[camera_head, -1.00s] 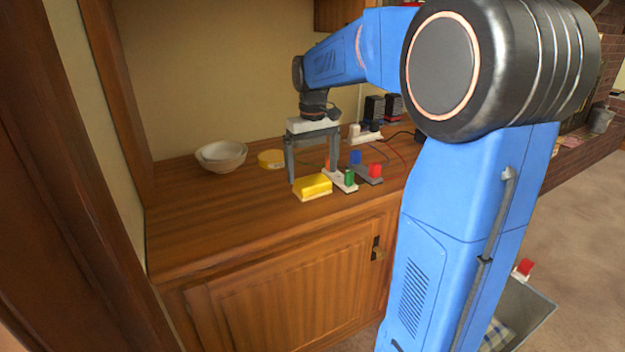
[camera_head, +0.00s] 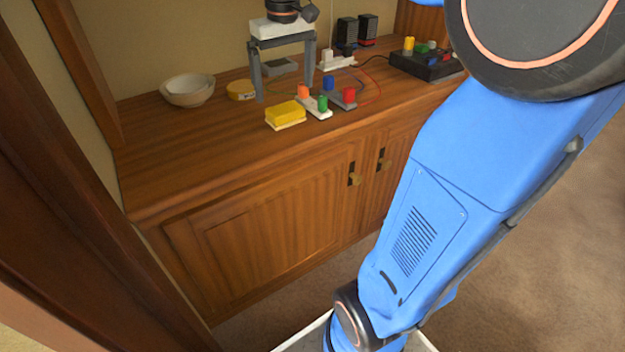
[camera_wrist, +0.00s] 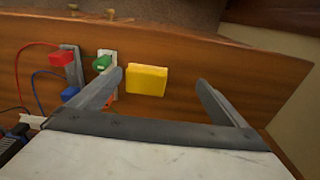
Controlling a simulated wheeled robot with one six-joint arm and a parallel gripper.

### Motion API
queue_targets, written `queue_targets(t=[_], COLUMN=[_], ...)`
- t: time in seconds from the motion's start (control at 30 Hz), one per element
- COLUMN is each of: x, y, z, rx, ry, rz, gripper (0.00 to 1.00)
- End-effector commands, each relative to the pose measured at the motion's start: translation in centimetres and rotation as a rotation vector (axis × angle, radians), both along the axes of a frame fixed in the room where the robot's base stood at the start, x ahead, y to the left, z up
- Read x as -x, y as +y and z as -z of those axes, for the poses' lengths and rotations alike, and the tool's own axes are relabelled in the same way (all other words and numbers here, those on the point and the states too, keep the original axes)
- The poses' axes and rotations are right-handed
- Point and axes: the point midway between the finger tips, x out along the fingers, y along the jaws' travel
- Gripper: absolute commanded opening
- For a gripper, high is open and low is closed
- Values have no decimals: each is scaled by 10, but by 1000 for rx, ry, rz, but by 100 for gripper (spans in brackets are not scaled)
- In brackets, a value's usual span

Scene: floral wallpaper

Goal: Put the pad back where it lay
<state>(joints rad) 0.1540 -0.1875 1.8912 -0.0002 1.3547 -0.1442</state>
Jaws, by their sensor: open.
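A yellow pad with a pale underside (camera_head: 286,114) lies flat on the wooden counter, near its front edge. It also shows in the wrist view (camera_wrist: 147,80), between my fingers in the picture and closer to the left one. My gripper (camera_head: 286,94) is open and empty, pointing down just behind and above the pad in the head view. In the wrist view its two fingers (camera_wrist: 160,80) are spread wide. I see no contact between the fingers and the pad.
A white strip with orange and green plugs (camera_head: 318,112) lies close right of the pad, beside a grey strip with blue and red plugs (camera_head: 343,104). Bowls (camera_head: 188,98) and a round yellow item (camera_head: 240,96) stand left. Bare counter (camera_head: 190,145) lies front left.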

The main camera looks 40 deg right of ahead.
Motion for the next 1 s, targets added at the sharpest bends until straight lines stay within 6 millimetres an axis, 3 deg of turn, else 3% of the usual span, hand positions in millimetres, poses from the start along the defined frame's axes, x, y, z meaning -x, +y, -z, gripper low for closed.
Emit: queue_targets(t=[0.1, 0.37, 0.6, 0.8, 1.0], x=[37, 111, 174, 209, 222], y=[16, 42, 59, 67, 69], z=[10, 44, 89, 123, 138], rx=[5, 8, 2, -5, -10], ry=[-49, -153, -248, -308, -332], rz=[-4, -9, -14, -16, -16], gripper=[96, 96, 96, 96, 96])
